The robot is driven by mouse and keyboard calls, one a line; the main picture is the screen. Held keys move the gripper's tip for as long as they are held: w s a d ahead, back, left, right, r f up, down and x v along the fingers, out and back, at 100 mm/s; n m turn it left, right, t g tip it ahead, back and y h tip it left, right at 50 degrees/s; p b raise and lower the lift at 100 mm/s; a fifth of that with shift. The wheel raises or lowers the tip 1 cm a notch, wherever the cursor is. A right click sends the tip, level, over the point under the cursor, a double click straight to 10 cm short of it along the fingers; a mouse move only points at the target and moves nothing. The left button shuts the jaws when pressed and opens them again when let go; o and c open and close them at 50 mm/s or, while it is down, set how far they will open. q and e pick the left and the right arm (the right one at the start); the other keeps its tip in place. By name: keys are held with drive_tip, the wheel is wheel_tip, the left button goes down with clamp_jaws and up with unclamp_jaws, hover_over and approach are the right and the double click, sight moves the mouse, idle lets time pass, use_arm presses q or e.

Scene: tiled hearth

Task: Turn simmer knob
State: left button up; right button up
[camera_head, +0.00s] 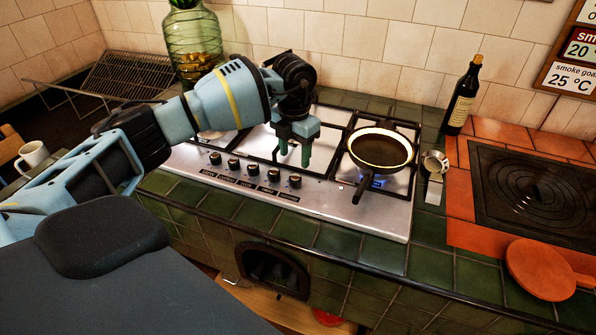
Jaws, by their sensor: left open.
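A row of several black knobs (253,170) runs along the front of the steel gas hob (340,203), with small dark labels below them that are too small to read. I cannot tell which knob is the simmer one. My left gripper (295,156) is open and empty, fingers pointing down over the hob, just behind the right-end knob (295,181). It appears apart from the knobs. A black frying pan (381,149) with a pale rim sits on the right burner, its handle toward the front; blue flame shows beneath. My right gripper is not in view.
A small metal cup (434,163) stands right of the pan, near a dark wine bottle (463,97). A glass jar (193,48) and a wire rack (122,75) are at the back left. Green tiles (290,229) along the front edge are clear.

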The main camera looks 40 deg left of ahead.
sight(295, 177)
use_arm(q)
wheel_tip(295, 177, down, 8)
drive_tip(key=shift+w+r, duration=0.1)
drive_tip(key=shift+r, duration=0.1)
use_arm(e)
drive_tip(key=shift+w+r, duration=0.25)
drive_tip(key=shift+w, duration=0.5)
use_arm(q)
drive_tip(key=c, duration=1)
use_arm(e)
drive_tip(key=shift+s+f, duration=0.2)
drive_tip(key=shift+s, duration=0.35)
